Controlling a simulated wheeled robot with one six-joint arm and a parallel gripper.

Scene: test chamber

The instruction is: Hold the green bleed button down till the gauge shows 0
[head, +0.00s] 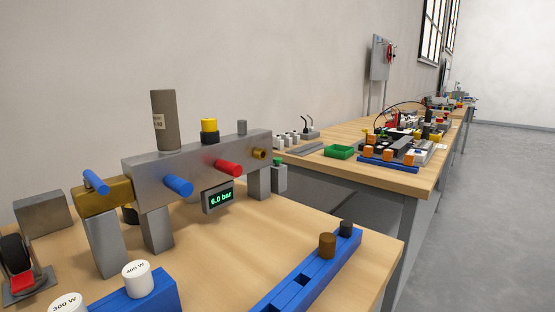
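The gauge (219,198) is a small dark display under the front of a grey metal manifold (200,152), and it reads 6.0 bar in green. A small green cap (279,162) on a grey body shows just beyond the manifold's right end; it looks like the green bleed button, partly hidden behind the manifold's leg. Nothing is seen touching it. My gripper is not in view.
The manifold carries a blue handle (178,186), a red handle (229,168), a yellow-and-black knob (209,130) and a tall grey-brown cylinder (164,120). A blue rack (300,280) lies at the front right. Wooden table (235,240) is bare between them.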

